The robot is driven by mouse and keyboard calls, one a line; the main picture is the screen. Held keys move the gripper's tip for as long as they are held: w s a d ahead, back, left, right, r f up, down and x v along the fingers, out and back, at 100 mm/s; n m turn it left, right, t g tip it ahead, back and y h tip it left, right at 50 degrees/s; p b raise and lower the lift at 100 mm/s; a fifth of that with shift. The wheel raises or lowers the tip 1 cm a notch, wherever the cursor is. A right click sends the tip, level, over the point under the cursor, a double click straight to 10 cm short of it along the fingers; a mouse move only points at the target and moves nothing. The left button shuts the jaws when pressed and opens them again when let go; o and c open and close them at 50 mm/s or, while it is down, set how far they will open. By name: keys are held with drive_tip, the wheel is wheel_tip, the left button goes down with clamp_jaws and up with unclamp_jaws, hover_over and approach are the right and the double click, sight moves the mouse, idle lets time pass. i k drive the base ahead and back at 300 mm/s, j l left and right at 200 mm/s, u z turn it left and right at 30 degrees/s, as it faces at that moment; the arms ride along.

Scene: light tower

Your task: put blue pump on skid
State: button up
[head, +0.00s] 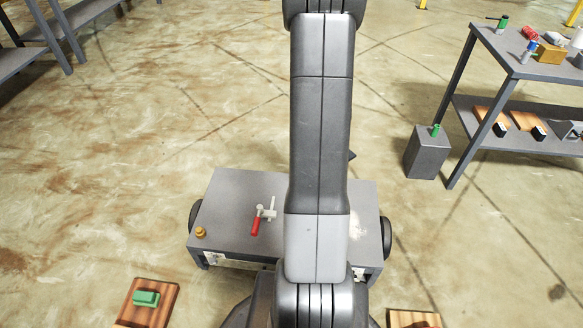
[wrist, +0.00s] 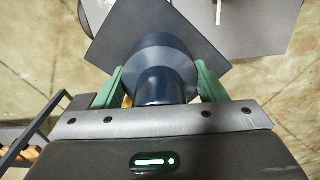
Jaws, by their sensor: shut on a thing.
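My gripper (wrist: 160,85) shows in the wrist view, its green fingers closed on the sides of a dark blue rounded body, which looks like the blue pump (wrist: 160,62). A dark square plate (wrist: 118,38) lies just beyond the blue body; I cannot tell whether it is part of it or a surface behind it. In the head view my arm hides the gripper and the pump. I cannot make out for sure which thing is the skid. A wooden board (head: 126,316) at the lower left carries a green block (head: 146,298).
A grey wheeled deck (head: 225,195) holds a red-handled tool (head: 257,220) and a small brass piece (head: 200,232). Another wooden board (head: 400,318) is at the lower right. A grey block (head: 427,155) stands beside a loaded two-level table (head: 515,62).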

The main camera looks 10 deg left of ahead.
sight(231, 191)
drive_tip(key=u, duration=0.75)
drive_tip(key=i+j+u, duration=0.1)
drive_tip(key=j+u, duration=0.15)
drive_tip(key=i+j+u, duration=0.15)
drive_tip(key=j+u, duration=0.15)
drive_tip(key=i+j, duration=0.2)
drive_tip(key=j, duration=0.2)
